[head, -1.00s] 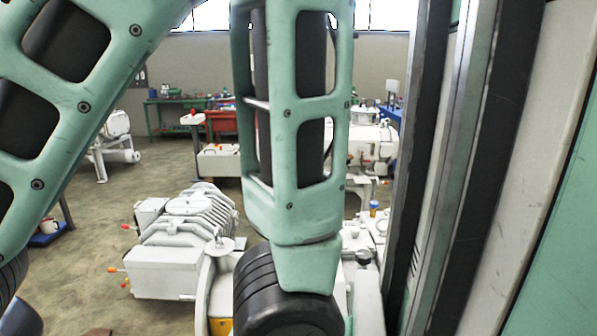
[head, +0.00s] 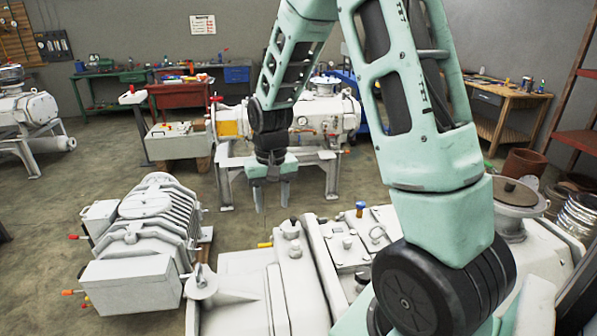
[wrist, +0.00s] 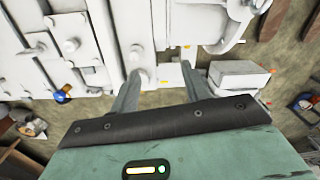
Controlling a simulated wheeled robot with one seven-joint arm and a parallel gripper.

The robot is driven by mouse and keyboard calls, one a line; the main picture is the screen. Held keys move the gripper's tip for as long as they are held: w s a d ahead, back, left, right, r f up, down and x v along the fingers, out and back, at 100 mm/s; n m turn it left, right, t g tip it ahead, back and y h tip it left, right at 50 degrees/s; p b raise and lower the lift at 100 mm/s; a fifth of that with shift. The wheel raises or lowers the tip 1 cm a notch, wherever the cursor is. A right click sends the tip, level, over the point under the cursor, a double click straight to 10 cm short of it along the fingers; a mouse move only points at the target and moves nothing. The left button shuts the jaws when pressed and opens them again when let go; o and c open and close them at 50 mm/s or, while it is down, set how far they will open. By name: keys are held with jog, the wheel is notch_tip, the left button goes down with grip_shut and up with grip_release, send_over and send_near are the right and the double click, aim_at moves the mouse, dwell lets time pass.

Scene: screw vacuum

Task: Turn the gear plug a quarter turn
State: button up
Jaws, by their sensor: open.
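The large white vacuum pump (head: 240,305) fills the near middle of the head view and the top left of the wrist view (wrist: 70,65). Several plugs and fittings stand on it, including a raised plug with a dark top (head: 290,228). I cannot tell for sure which one is the gear plug. My gripper (head: 272,205) is open and empty, pointing down above and beyond the pump's far edge. In the wrist view its two fingers (wrist: 161,70) are apart, with white pump parts below them.
A ribbed white machine (head: 150,215) stands at left. Another white machine on a stand (head: 325,115) is behind my gripper. A wooden workbench (head: 505,95) is at back right.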

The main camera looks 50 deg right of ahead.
jog(key=m, duration=0.2)
send_over(296, 242)
notch_tip(296, 242, down, 18)
jog(key=p, duration=0.4)
jog(key=shift+a+r, duration=0.1)
grip_shut()
jog(key=n, duration=0.9)
jog(key=shift+n, duration=0.3)
